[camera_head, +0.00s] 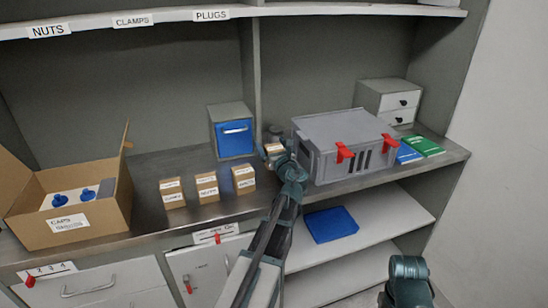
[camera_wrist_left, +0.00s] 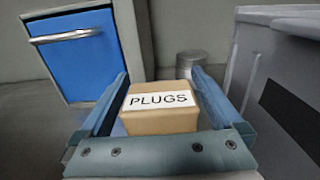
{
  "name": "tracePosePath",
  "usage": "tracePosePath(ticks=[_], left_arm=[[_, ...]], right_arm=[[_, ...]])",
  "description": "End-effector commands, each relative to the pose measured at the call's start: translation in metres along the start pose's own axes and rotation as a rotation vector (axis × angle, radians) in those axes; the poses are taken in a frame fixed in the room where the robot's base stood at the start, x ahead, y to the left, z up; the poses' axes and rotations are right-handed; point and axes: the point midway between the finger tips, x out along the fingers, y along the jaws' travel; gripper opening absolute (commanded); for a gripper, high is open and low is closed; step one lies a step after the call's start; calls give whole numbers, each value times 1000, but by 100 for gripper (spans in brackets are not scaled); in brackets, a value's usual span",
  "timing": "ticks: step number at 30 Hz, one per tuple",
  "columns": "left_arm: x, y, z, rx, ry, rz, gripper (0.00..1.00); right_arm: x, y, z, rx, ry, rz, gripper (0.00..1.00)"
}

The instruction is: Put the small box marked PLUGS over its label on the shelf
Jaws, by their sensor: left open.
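The small tan box marked PLUGS (camera_wrist_left: 162,118) stands on the counter between my left gripper's (camera_wrist_left: 160,85) fingers in the left wrist view. The fingers are open, one on each side of it; I cannot tell whether either touches it. In the head view the PLUGS box (camera_head: 273,149) shows just beyond my left gripper (camera_head: 281,160), left of the grey toolbox, partly hidden by it. The PLUGS label (camera_head: 211,15) is on the front edge of the upper shelf (camera_head: 285,9), right of the CLAMPS label (camera_head: 133,20) and the NUTS label (camera_head: 50,31). My right gripper's fingers are not in view.
The grey toolbox (camera_head: 325,130) with red latches stands close on the right. A cabinet with a blue door (camera_head: 235,138) is behind on the left. Several small boxes (camera_head: 207,187) stand in a row nearby. An open carton (camera_head: 100,222) is far left.

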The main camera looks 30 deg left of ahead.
Motion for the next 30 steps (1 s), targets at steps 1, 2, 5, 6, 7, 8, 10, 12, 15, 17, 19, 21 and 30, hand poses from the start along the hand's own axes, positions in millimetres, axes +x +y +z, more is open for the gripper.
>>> tracePosePath(ticks=[1, 2, 5, 6, 7, 8, 10, 12, 15, 17, 19, 21, 30], left_arm=[[0, 0, 0, 0, 0, 0, 96], [0, 0, 0, 0, 0, 0, 91], [0, 0, 0, 0, 0, 0, 73], [0, 0, 0, 0, 0, 0, 66], [0, 0, 0, 0, 0, 0, 60], [0, 0, 0, 0, 0, 0, 55], [0, 0, 0, 0, 0, 0, 42], [0, 0, 0, 0, 0, 0, 30], [0, 0, 0, 0, 0, 0, 12], [0, 0, 0, 0, 0, 0, 1], [0, 0, 0, 0, 0, 0, 0], [0, 0, 0, 0, 0, 0, 0], [-2, 0, 5, 0, 0, 0, 0]], right_arm=[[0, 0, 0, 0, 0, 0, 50], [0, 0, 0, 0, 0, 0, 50], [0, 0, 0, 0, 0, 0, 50], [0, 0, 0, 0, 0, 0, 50], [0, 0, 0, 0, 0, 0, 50], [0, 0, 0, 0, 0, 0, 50], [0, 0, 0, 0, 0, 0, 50], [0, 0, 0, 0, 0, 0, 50], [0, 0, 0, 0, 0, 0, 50], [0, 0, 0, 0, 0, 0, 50], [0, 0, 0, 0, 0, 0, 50], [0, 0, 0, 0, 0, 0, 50], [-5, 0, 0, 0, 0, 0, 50]])
